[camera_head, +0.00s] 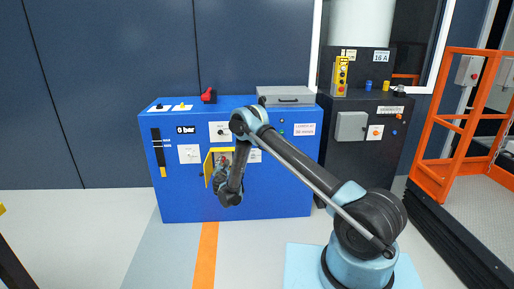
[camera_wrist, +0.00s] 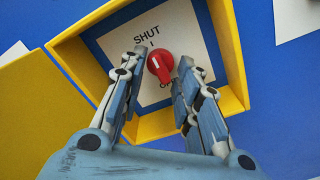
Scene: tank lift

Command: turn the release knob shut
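The red round release knob (camera_wrist: 160,66) sits on a white plate (camera_wrist: 112,42) inside a yellow-framed recess (camera_wrist: 232,62). The word SHUT and a short tick are printed above the knob. A second label below it is mostly hidden by my fingers. A pale line marks the knob's face; I cannot tell exactly where it points. My gripper (camera_wrist: 160,74) is open, with one finger on each side of the knob. The right finger is close to it; contact is unclear. In the head view my gripper (camera_head: 220,168) is at the yellow box on the blue cabinet (camera_head: 280,190).
A yellow door (camera_wrist: 38,115) stands open at the left of the recess. A red handle (camera_head: 208,96) and a grey case (camera_head: 285,96) are on the cabinet top. A dark cabinet (camera_head: 365,155) and orange railing (camera_head: 440,120) stand at right. The floor in front is clear.

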